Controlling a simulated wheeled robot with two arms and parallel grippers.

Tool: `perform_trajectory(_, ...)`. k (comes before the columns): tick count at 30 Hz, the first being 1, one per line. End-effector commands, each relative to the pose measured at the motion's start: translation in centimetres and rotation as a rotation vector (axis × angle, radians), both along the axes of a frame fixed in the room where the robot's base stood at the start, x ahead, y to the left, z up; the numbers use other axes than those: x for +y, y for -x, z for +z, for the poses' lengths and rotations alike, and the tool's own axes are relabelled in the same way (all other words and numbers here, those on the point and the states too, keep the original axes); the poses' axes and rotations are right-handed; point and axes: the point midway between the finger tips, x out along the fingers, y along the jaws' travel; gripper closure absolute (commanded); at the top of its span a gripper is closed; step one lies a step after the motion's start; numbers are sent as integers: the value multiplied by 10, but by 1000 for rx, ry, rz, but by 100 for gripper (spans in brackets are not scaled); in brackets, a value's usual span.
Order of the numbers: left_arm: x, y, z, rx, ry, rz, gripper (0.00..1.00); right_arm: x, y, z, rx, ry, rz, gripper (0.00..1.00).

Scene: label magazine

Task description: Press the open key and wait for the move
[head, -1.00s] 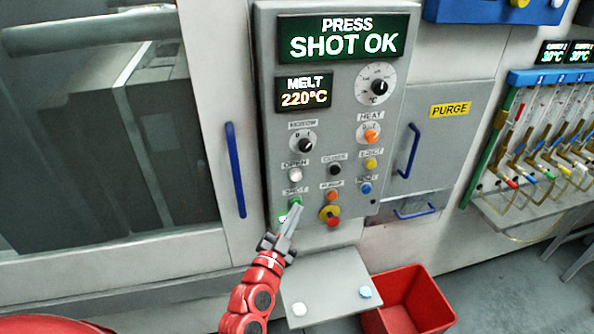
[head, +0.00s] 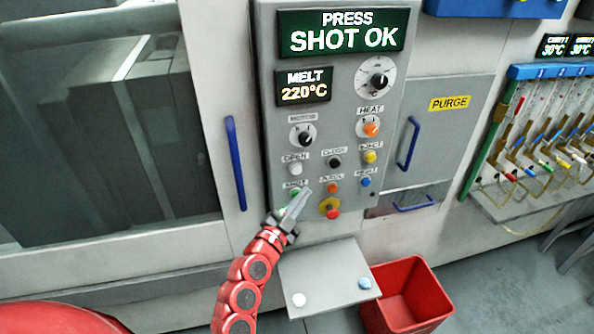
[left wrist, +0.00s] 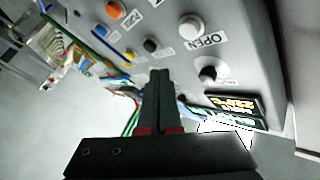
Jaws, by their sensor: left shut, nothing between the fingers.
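The open key is a white round button (head: 295,169) under the OPEN label on the grey control panel (head: 345,105). It also shows in the left wrist view as a white button (left wrist: 191,27) beside its OPEN label. My left gripper (head: 303,194) is shut and empty, its tips in front of the panel just below the open key, over the green shot button (head: 294,192). In the left wrist view the closed fingers (left wrist: 160,76) point at the panel, apart from the white button. The upper display (head: 342,31) reads PRESS SHOT OK. My right gripper is not in view.
Other keys crowd close by: a black close key (head: 334,162), an orange key (head: 333,188) and a red stop button on yellow (head: 330,209). A small shelf (head: 325,275) juts out below the panel. A red bin (head: 408,295) stands at its right.

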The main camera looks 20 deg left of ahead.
Motion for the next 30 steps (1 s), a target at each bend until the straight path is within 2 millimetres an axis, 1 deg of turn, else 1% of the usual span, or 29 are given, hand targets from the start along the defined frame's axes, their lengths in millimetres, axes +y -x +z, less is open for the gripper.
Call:
perform_trajectory(1, 5, -7, 2, -1, 0, 2, 100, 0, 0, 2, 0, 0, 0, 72)
perform_trajectory(5, 15, -21, 2, -1, 0, 1, 100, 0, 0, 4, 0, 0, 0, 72)
perform_trajectory(6, 17, -25, -4, -2, -2, 0, 100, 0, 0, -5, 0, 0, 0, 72)
perform_trajectory(7, 19, -28, -4, -4, -2, -1, 100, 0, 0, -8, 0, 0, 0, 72)
perform_trajectory(12, 26, -39, -2, -1, -2, 0, 100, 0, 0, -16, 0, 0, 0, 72)
perform_trajectory(18, 29, -43, 0, -1, -2, 0, 100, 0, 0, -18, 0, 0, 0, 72)
perform_trajectory(30, 29, -43, 0, 0, 0, 0, 100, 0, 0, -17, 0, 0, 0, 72)
